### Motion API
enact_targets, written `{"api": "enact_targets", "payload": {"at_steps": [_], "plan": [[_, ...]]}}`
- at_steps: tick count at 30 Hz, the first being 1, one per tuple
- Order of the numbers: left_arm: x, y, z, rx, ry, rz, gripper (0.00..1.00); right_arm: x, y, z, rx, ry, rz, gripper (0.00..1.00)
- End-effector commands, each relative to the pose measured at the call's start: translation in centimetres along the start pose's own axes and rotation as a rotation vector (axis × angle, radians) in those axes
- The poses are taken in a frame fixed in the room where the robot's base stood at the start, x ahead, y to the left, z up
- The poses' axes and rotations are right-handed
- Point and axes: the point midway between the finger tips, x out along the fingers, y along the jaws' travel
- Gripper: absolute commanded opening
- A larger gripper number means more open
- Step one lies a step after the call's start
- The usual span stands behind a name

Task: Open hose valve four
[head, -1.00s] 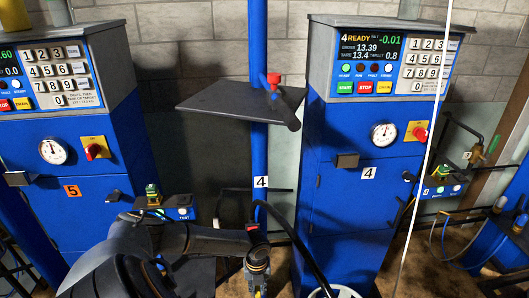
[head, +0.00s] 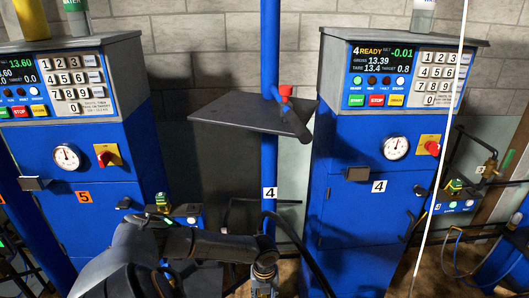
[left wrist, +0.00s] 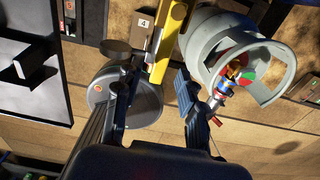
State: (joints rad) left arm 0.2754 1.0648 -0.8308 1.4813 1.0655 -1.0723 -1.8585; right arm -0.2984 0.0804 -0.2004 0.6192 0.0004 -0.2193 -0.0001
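A red valve handle (head: 286,92) sits on the blue pipe (head: 269,160) between stations 5 and 4, beside a dark cylindrical nozzle or hose end (head: 296,122). A white "4" label is on this pipe below the dark shelf. My left gripper (head: 264,284) is low in the head view, well below the red handle. In the left wrist view my left gripper (left wrist: 150,103) has its fingers spread with nothing between them. My right gripper is not seen.
Blue scale cabinet 4 (head: 360,225) stands right, cabinet 5 (head: 100,225) left. A dark shelf (head: 240,113) juts out below the red handle. A yellow bar (left wrist: 165,45) and a round grey disc (left wrist: 142,105) are close to the fingers. A white line (head: 440,130) crosses the right.

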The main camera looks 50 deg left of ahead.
Motion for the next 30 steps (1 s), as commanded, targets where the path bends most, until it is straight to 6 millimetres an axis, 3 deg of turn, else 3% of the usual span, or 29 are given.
{"api": "enact_targets", "payload": {"at_steps": [6, 13, 18, 30], "plan": [[-4.9, 0.0, 0.1, 0.002, -0.004, 0.0, 0.4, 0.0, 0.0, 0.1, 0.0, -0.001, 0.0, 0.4], [-8.7, 0.0, 0.1, 0.0, -0.002, 0.0, 0.4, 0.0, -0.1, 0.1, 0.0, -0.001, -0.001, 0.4], [-9.9, 0.0, 0.0, 0.0, -0.001, 0.0, 0.4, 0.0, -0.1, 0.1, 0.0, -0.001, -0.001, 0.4], [-10.0, 0.0, 0.0, 0.0, 0.0, 0.0, 0.4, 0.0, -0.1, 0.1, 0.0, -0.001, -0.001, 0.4]]}}
